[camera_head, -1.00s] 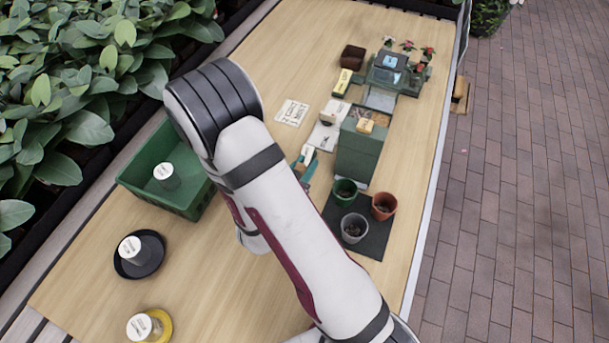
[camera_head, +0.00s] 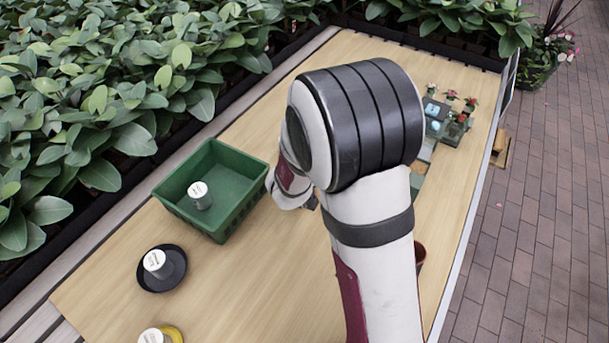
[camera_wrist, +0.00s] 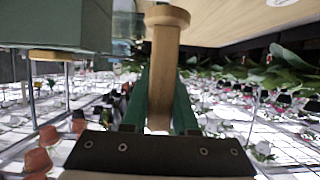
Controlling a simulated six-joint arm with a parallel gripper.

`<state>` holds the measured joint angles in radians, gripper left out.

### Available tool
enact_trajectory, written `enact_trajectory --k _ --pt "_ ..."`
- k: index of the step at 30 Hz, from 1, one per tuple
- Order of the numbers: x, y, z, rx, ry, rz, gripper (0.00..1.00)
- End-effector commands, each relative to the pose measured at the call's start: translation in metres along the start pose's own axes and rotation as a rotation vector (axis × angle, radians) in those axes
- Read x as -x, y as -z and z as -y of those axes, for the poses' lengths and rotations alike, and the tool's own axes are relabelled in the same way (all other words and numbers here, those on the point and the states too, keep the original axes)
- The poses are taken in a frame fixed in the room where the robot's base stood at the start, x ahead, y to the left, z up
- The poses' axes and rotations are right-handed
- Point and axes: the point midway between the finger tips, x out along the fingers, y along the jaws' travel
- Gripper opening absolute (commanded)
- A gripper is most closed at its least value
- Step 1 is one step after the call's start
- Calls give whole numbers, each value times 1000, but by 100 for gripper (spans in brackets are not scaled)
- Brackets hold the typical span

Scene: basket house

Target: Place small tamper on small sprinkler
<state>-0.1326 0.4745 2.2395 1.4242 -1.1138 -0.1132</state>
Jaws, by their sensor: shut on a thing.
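In the wrist view my gripper (camera_wrist: 162,78) has its green fingers shut on a wooden piece with a shaft and a wider round end, which I take to be the small tamper (camera_wrist: 165,45). The round end points away from the gripper. In the head view my arm hides the gripper and the tamper. I cannot identify the small sprinkler for certain. White-topped grey cylinders stand in the green crate (camera_head: 244,207), on a black saucer (camera_head: 180,281) and on a yellow saucer (camera_head: 177,334).
The wooden table (camera_head: 250,285) is clear between the saucers and my arm. A till-like device (camera_head: 447,124) with small flower pots stands at the far right. Leafy plants (camera_head: 110,100) line the left edge. My arm covers much of the table's right side.

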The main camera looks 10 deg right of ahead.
Motion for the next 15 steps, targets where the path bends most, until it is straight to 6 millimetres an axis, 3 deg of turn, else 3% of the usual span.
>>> enact_trajectory --k 3,6,10,15 --pt "-2 -26 40 5 5 2 0" --pt "-4 -43 65 3 4 1 0" --pt "-5 -54 83 0 1 1 0" --pt "-17 -84 86 4 -2 2 0"
